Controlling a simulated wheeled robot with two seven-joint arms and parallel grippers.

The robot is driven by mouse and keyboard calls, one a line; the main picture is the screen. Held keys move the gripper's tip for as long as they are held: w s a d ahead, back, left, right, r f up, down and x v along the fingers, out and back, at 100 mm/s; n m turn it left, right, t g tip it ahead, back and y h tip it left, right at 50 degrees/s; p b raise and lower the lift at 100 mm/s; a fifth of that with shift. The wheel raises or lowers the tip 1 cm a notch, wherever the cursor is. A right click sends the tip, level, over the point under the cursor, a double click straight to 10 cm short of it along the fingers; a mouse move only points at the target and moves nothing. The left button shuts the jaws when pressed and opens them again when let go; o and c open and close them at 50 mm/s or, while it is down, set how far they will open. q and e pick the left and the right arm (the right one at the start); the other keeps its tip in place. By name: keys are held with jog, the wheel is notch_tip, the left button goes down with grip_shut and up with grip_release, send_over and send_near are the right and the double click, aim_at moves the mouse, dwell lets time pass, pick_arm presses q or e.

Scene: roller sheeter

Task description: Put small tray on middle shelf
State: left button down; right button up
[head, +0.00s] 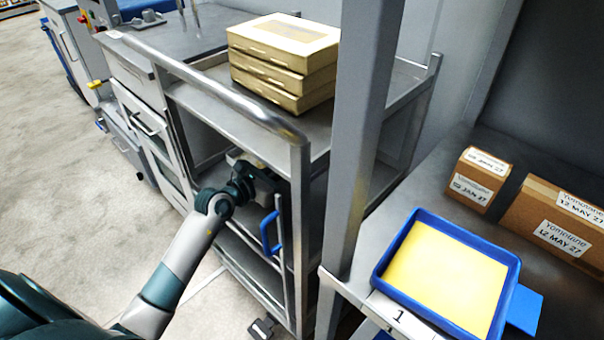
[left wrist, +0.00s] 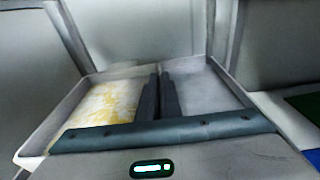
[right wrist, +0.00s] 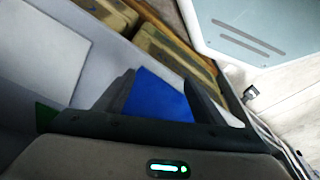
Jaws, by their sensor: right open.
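The small tray is grey with yellow-patched contents on its left side (left wrist: 105,103) in the left wrist view. In the head view only a pale part of it (head: 236,157) shows at the cart's middle shelf level, beyond my left gripper (head: 268,188). The left fingers (left wrist: 160,95) are close together, with the tray spreading on both sides, and seem shut on its near wall, which my gripper body hides. My right gripper (right wrist: 160,95) is open, with a blue surface (right wrist: 160,97) showing between its fingers. It is outside the head view, and I cannot tell whether it touches the blue surface.
Several gold boxes (head: 284,55) are stacked on the cart's top. A grey post (head: 362,120) stands at the cart's right. A blue tray (head: 385,262) with a yellow sheet and brown cartons (head: 478,180) stand on the right shelf. A blue handle (head: 269,233) is below my left gripper.

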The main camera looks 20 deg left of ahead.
pick_arm(q)
jog(key=shift+r, duration=0.1)
notch_tip(320, 180, down, 6)
jog(key=shift+r+b, duration=0.1)
jog(key=shift+b, duration=0.7)
jog(key=shift+f, duration=0.25)
pick_arm(e)
jog(key=r, duration=0.3)
jog(key=shift+s+a+r+t, duration=0.25)
jog(key=shift+t, duration=0.05)
pick_arm(q)
notch_tip(320, 180, down, 3)
jog(key=shift+f+b, duration=0.15)
jog(key=shift+b, duration=0.55)
pick_arm(e)
jog(key=shift+w+a+f+t+y, duration=0.15)
jog(key=shift+w+a, duration=0.15)
jog(key=shift+a, duration=0.1)
jog(key=shift+w+a+f+t+y, duration=0.1)
jog(key=shift+w+a+t+y, duration=0.05)
jog(key=shift+w+a, duration=0.15)
pick_arm(q)
jog(key=shift+f, duration=0.2)
pick_arm(e)
jog(key=shift+w+a+r, duration=0.1)
jog(key=shift+a, duration=0.1)
